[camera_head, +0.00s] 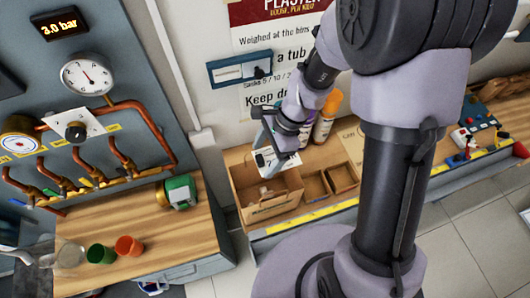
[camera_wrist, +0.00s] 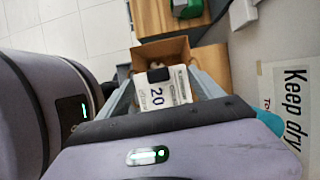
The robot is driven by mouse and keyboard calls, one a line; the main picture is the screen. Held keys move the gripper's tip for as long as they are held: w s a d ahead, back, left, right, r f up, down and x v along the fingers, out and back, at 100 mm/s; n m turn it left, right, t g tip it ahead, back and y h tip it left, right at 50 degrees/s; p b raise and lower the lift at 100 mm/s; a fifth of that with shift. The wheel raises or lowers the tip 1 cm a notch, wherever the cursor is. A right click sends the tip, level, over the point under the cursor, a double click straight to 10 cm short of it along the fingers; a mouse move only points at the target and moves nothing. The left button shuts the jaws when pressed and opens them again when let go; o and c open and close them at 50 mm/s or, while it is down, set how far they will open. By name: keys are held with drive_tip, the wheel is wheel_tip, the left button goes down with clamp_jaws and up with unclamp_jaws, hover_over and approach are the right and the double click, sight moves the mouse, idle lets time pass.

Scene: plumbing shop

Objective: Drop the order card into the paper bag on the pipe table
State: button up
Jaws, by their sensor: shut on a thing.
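My gripper (camera_head: 272,146) is shut on the order card (camera_head: 266,158), a small white card. In the wrist view the card (camera_wrist: 157,97) shows a large "20" and a dark patch at its upper edge, between the fingers. Below it in the head view is a brown, open-topped container (camera_head: 273,211) on a wooden table (camera_head: 236,158); it may be the paper bag, but looks boxy. The card appears above its opening, apart from its floor. In the wrist view the container (camera_wrist: 150,51) shows behind the card, which hides part of its inside.
Small wooden trays (camera_head: 314,186) stand right of the container, with orange (camera_head: 325,118) and purple-capped bottles behind. A wall stands close behind.

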drive_tip(key=shift+r, duration=0.1)
drive_tip(key=o, duration=1.4)
drive_tip(key=shift+c, duration=0.2)
drive_tip(key=p+v, duration=0.1)
drive_tip(key=v, duration=1.6)
drive_tip(key=shift+r+p, duration=0.3)
drive_tip(key=shift+p, duration=0.1)
